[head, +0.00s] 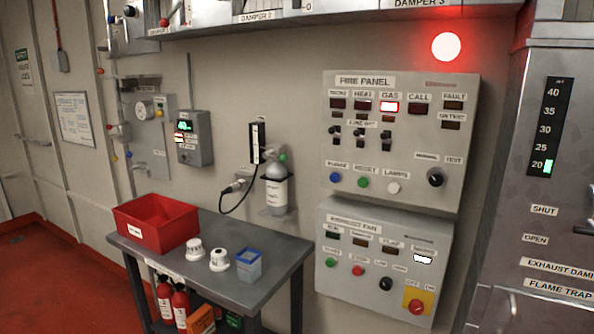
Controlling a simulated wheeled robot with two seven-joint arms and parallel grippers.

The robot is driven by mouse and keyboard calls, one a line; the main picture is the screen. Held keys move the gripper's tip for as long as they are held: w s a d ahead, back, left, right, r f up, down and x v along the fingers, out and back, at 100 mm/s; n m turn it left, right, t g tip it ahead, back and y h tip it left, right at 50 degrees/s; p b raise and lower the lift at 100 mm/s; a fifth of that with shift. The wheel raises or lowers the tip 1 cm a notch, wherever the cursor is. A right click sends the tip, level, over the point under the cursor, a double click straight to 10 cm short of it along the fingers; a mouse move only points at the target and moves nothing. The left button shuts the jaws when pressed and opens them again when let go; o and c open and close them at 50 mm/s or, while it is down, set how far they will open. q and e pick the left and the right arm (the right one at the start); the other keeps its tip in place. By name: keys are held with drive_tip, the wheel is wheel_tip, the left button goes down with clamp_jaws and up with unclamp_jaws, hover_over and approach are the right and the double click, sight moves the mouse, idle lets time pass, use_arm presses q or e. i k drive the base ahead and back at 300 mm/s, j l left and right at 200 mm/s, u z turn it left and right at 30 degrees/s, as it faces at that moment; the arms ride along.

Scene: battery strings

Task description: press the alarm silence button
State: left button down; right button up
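The fire panel (425,135) is a grey box on the wall, right of centre in the head view. Along its lower part sit a blue button (335,177), a green button (363,182) labelled RESET and a white button (393,188) labelled LAMPS. The small label above the blue button is too blurred to read surely. The GAS lamp (389,107) is lit; SMOKE, HEAT, CALL and FAULT look dark. A red alarm light (446,46) glows above the panel. Neither of my grippers is in view, and nothing touches the buttons.
Below hangs a second panel (375,290) with buttons, a black knob and a red stop button (416,307) on yellow. A grey cabinet stands at right.

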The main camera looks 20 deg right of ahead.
sight(335, 177)
drive_tip(key=i+l+u, duration=0.15)
drive_tip(key=i+l, duration=0.45)
drive_tip(key=i+l+u, duration=0.15)
drive_tip(key=i+l, duration=0.45)
drive_tip(key=l, duration=0.2)
